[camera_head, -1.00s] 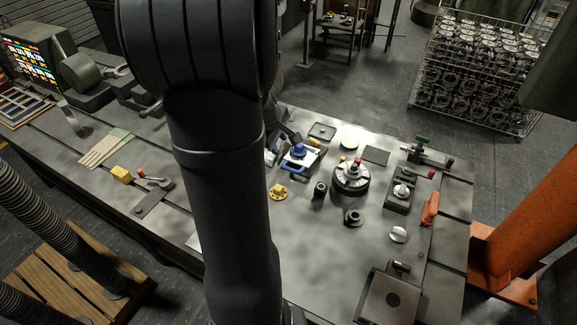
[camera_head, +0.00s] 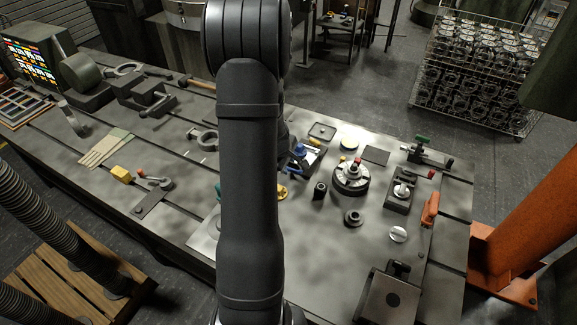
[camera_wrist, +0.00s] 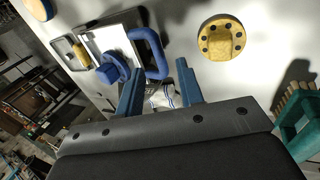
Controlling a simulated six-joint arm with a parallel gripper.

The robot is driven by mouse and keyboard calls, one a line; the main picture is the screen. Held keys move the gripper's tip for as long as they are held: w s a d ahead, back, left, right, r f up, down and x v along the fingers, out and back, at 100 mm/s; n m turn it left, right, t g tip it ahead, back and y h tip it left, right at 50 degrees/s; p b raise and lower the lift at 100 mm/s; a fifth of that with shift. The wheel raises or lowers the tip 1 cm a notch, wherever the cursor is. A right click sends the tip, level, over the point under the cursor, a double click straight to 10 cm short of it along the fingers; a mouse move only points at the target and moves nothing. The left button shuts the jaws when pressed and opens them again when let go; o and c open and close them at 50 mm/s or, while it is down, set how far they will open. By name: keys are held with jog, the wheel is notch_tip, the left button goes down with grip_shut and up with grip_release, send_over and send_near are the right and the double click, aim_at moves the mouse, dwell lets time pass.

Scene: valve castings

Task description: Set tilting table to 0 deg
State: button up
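The tilting table (camera_head: 314,156) stands in the middle of the bench, partly hidden by my arm in the head view. Its blue knob (camera_head: 300,151) shows beside my arm. In the wrist view its pale plate (camera_wrist: 103,38), blue knob (camera_wrist: 112,68) and blue loop handle (camera_wrist: 149,52) are at upper left. No angle scale is readable. My gripper (camera_wrist: 160,78) has two blue fingers well apart, below and right of the handle, apparently holding nothing. A white cloth-like item with blue stripes (camera_wrist: 163,97) lies beyond the fingers. The head view hides my fingertips.
A yellow flange (camera_wrist: 222,38) lies right of the handle in the wrist view. A round dark fixture (camera_head: 351,179), a dark cylinder (camera_head: 320,190) and a black flanged part (camera_head: 353,217) stand to the right of the table. The front middle of the bench is fairly clear.

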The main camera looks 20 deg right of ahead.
jog(key=shift+x, duration=1.2)
grip_shut()
jog(key=shift+f, duration=0.1)
